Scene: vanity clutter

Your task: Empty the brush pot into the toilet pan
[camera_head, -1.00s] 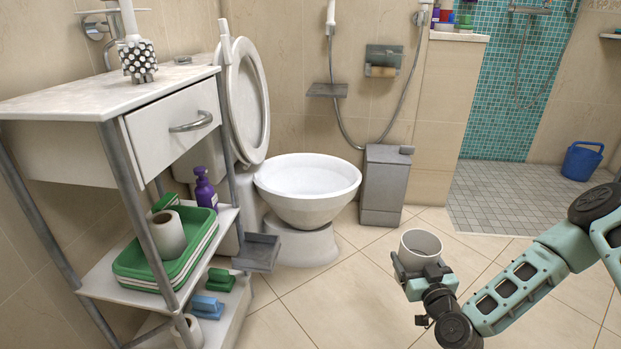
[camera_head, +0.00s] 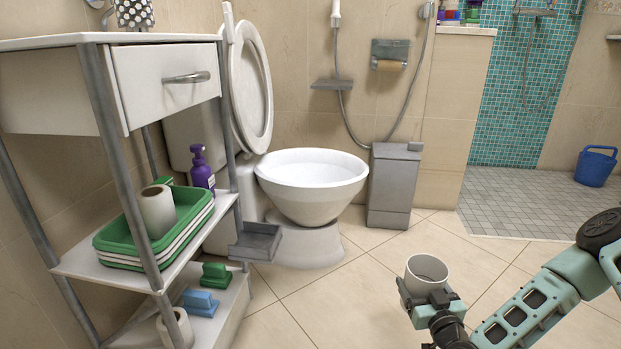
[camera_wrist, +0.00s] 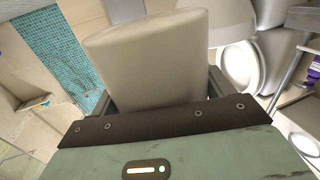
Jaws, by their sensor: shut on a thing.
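My gripper (camera_head: 428,298) is shut on a white brush pot (camera_head: 427,268) and holds it upright above the floor, to the right of and nearer than the toilet. The pot's open mouth faces up; I cannot make out anything inside it. The pot's side (camera_wrist: 150,60) fills the upper middle of the wrist view. The toilet pan (camera_head: 312,190) is white, with its lid raised behind it. Gripper and pot are apart from the pan.
A shelf trolley (camera_head: 215,215) stands at the left, with a green tray (camera_head: 130,240), a purple bottle (camera_head: 202,168) and a paper roll (camera_head: 157,210). A grey bin (camera_head: 394,187) stands right of the toilet. A blue bucket (camera_head: 595,166) sits far right. The tiled floor between is clear.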

